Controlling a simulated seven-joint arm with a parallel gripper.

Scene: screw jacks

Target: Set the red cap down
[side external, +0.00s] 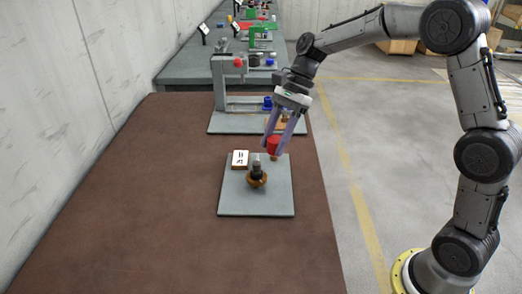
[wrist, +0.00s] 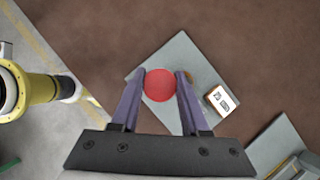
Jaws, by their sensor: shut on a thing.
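The red cap (side external: 273,144) is held between the two purple fingers of my gripper (side external: 276,143), over the far right part of a grey plate (side external: 235,205). In the wrist view the red cap (wrist: 160,85) fills the gap between the fingertips (wrist: 160,77). A small tan piece shows just under the cap in the side view; whether it touches the cap I cannot tell.
A white label block (side external: 240,158) sits at the plate's far left, also in the wrist view (wrist: 221,100). Behind is a grey fixture (side external: 219,98) with a red knob and blue part. The brown table (side external: 140,200) is clear to the left and front.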

